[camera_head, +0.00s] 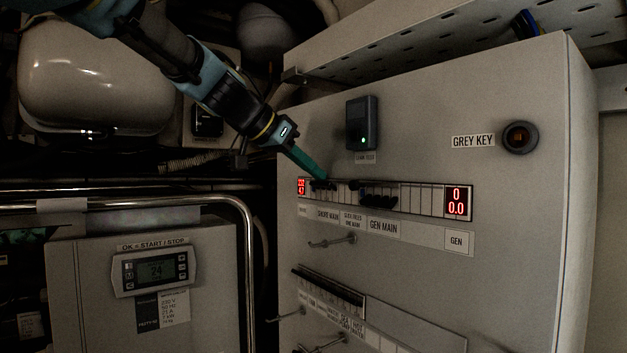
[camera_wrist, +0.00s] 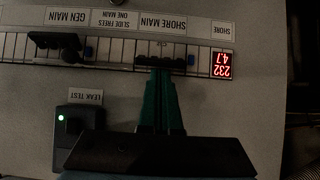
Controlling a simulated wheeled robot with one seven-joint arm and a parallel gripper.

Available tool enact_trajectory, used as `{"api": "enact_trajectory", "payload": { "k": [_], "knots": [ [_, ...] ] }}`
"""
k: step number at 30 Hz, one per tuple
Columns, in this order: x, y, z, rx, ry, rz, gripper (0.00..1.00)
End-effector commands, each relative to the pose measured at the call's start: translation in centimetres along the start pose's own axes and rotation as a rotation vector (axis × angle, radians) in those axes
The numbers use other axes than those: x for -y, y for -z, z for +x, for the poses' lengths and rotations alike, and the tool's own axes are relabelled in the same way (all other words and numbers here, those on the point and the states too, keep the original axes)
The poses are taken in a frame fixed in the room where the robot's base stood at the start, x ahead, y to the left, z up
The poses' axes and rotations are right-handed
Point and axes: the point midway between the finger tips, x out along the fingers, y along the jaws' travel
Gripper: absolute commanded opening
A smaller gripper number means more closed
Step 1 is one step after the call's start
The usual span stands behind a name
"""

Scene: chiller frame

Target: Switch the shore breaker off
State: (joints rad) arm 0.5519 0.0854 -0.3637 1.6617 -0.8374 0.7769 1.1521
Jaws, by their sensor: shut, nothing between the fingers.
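The shore main breaker (camera_head: 323,187) is a dark toggle bar in the upper breaker row on the grey panel, above the SHORE MAIN label (camera_head: 328,215). It also shows in the wrist view (camera_wrist: 180,63), where the picture is upside down. My gripper (camera_head: 322,178) is shut and empty. Its green fingertips are at the breaker's bar and partly cover it in the wrist view (camera_wrist: 160,74); I cannot tell whether they touch. The shore display (camera_wrist: 222,65) is lit red and reads 232 and 4.7.
The gen main breaker (camera_head: 378,200) sits to the right, and its display (camera_head: 456,202) reads 0 and 0.0. A leak test box (camera_head: 362,123) with a green light juts out above the row. A lower breaker row (camera_head: 328,286) and small handles (camera_head: 332,241) stand below.

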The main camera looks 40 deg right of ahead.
Motion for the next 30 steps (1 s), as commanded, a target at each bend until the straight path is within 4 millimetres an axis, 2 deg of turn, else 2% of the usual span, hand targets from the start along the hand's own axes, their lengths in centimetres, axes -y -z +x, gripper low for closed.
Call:
{"api": "enact_trajectory", "payload": {
  "k": [30],
  "knots": [
    [0.04, -0.93, 0.03, -0.111, 0.0, 0.0, 0.0]
  ]
}}
